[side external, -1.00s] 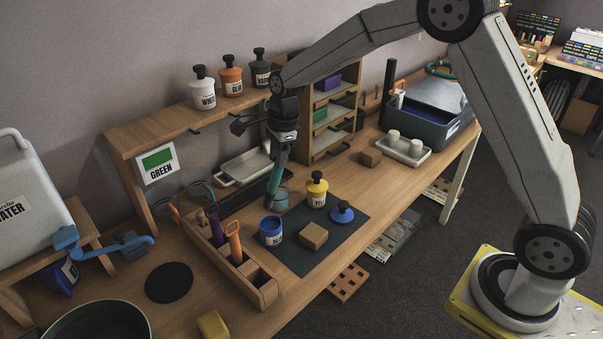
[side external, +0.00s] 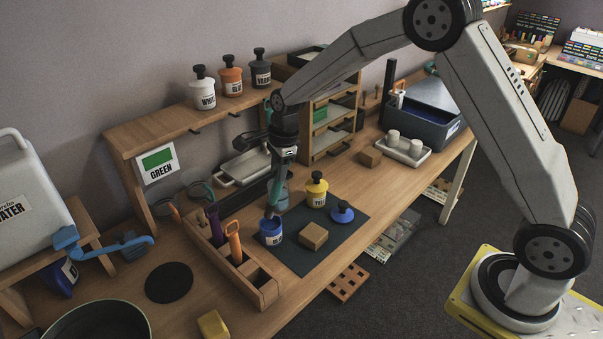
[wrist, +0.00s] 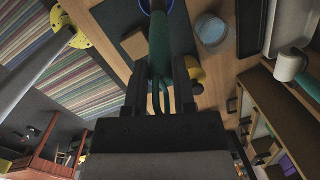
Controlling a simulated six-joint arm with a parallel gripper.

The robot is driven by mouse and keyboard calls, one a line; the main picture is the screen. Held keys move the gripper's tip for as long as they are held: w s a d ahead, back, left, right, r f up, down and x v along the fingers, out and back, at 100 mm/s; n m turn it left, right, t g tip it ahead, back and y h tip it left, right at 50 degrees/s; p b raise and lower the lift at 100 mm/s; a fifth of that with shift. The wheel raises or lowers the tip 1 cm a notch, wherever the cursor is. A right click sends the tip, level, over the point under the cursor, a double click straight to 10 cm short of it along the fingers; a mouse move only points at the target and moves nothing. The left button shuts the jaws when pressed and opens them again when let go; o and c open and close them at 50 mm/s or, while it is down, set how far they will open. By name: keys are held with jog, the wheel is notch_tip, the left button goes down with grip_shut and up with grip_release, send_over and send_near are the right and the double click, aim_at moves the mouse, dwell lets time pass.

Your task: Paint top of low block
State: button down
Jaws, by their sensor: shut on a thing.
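My gripper (side external: 281,158) is shut on a brush with a teal handle (side external: 276,187), which points down and leans slightly. In the wrist view the teal handle (wrist: 160,45) runs away from between my fingers. The brush's lower end is at the mouth of the open blue paint jar (side external: 271,232); its tip is hidden there. In the wrist view only the jar's blue rim (wrist: 146,11) shows. The low block (side external: 314,236), plain tan wood, lies on the dark mat right of the jar. It also shows in the wrist view (wrist: 134,45).
A yellow jar (side external: 317,191) and a blue lid (side external: 343,211) stand on the mat (side external: 305,263). A glass cup (side external: 284,198) is behind the blue jar. A wooden tool holder (side external: 262,290) is at left.

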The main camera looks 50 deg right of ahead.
aim_at(280, 184)
jog(key=shift+f, duration=2.5)
jog(key=shift+r, duration=0.15)
jog(key=shift+r, duration=3.4)
